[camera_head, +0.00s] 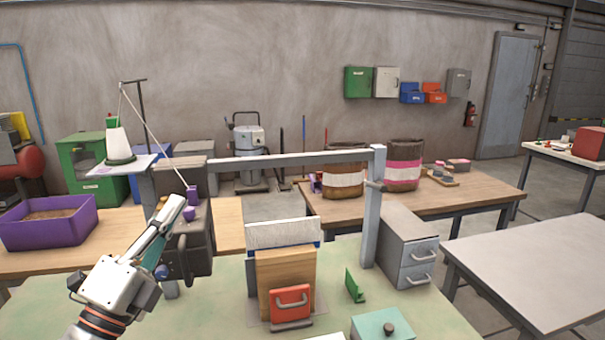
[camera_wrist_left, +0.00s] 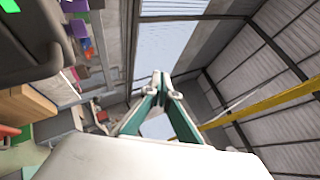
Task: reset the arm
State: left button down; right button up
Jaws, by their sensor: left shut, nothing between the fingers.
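My left gripper (camera_head: 172,209) is raised over the left part of the green-topped table, in front of a dark grey machine (camera_head: 200,243). Its fingers point up and away, and they overlap the machine in the head view. In the left wrist view the two fingertips (camera_wrist_left: 161,84) meet, with nothing between them, and the roof and walls show behind. My right gripper is in neither view.
The green-topped table (camera_head: 225,300) carries a wooden box with a red drawer (camera_head: 290,303), a grey drawer cabinet (camera_head: 403,247), a green bracket (camera_head: 354,286) and a teal box (camera_head: 383,326). A grey frame (camera_head: 371,210) stands behind. A purple bin (camera_head: 48,228) is at left.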

pick_arm(q)
jog(key=s+a+f+n+g+y, duration=0.1)
jog(key=a+f+n+g+y, duration=0.1)
jog(key=a+f+n+y, duration=0.35)
jog(key=s+a+f+n+g+y, duration=0.1)
jog(key=a+f+n+g+y, duration=0.15)
jog(key=f, duration=0.65)
jog(key=s+a+f+n+g+y, duration=0.1)
jog(key=a+f+n+y, duration=0.3)
jog(key=f, duration=0.3)
jog(key=s+a+f+n+g+y, duration=0.1)
jog(key=s+f+n+g, duration=0.3)
jog(key=s+f, duration=0.55)
jog(key=s+a+f+n+g, duration=0.2)
jog(key=s+f+g, duration=0.4)
jog(key=s+f, duration=0.4)
jog(key=w+d+f+n+t+h, duration=0.2)
jog(key=d+f+h, duration=0.4)
jog(key=d+f, duration=0.8)
notch_tip(320, 180, down, 3)
jog(key=shift+w+d+f+n+t, duration=0.1)
jog(key=shift+w+d+n+t, duration=0.15)
jog(key=shift+n+t, duration=0.4)
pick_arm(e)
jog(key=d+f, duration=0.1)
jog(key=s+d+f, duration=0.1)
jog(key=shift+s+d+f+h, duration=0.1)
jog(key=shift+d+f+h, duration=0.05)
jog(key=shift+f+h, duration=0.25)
